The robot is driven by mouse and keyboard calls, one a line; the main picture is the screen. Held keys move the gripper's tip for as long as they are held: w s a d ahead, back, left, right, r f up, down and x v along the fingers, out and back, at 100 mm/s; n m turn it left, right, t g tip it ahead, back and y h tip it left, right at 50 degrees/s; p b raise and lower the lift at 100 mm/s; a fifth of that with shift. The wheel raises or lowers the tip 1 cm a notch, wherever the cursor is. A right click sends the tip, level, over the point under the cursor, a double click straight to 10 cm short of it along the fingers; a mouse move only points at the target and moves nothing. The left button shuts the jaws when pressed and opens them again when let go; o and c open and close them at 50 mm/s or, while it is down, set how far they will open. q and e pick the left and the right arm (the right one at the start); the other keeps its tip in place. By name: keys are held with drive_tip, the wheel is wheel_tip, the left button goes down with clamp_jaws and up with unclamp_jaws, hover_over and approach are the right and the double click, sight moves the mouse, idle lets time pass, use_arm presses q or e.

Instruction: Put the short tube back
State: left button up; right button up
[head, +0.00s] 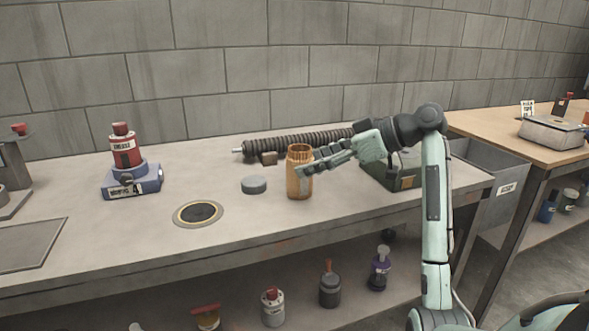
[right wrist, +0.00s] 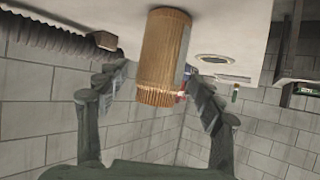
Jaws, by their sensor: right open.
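The short tube (head: 299,182), an orange-brown mesh cylinder, stands upright on the grey workbench. In the right wrist view, which is turned over, the tube (right wrist: 163,50) shows between the two fingers. My right gripper (head: 316,165) reaches in from the right, at the tube's upper half. A dark round pad with a gold ring (head: 198,214) lies on the bench to the tube's front left. My left gripper is not in view.
A grey puck (head: 254,185) lies left of the tube. A long dark corrugated tube (head: 300,143) lies behind it. A red bottle (head: 125,150) stands on a blue base (head: 132,182) at left. A green box (head: 390,174) is behind my right arm. The bench front is mostly clear.

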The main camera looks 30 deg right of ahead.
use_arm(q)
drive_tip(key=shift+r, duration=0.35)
use_arm(e)
drive_tip(key=v, duration=0.5)
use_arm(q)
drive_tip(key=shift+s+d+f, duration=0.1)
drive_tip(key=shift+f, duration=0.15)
